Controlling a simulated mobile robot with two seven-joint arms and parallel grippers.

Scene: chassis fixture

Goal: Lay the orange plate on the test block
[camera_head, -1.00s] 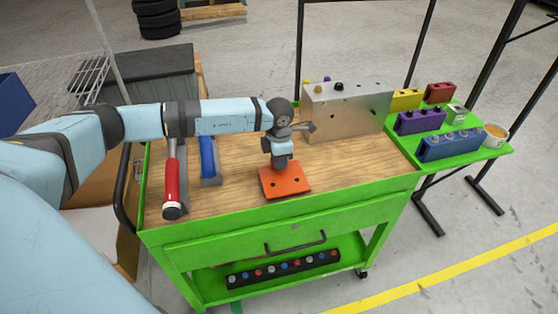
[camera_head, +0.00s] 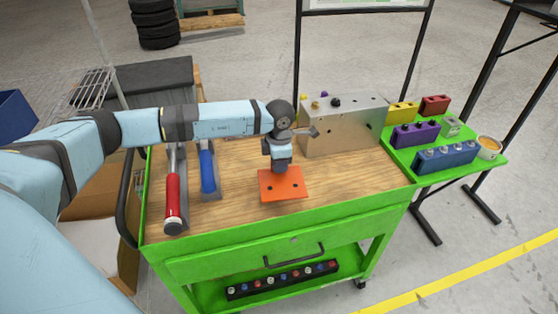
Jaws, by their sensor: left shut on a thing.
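The orange plate (camera_head: 286,190) is a flat square with small dark holes, at the middle of the cart top near its front edge. My left gripper (camera_head: 281,168) points down and is shut on the plate's back part. I cannot tell whether the plate touches the wood or hangs a little above it. The test block (camera_head: 345,130) is a large grey metal box with dark holes, standing at the back right of the cart top, behind and right of the plate. Knobs in yellow, purple and black show on top of it. My right gripper is not in view.
A red-handled tool (camera_head: 173,200) and a blue-handled tool (camera_head: 208,172) lie in grey holders at left. A green side shelf (camera_head: 467,164) holds yellow, red, purple and blue blocks and a cup (camera_head: 488,147). Bare wood (camera_head: 355,178) lies right of the plate.

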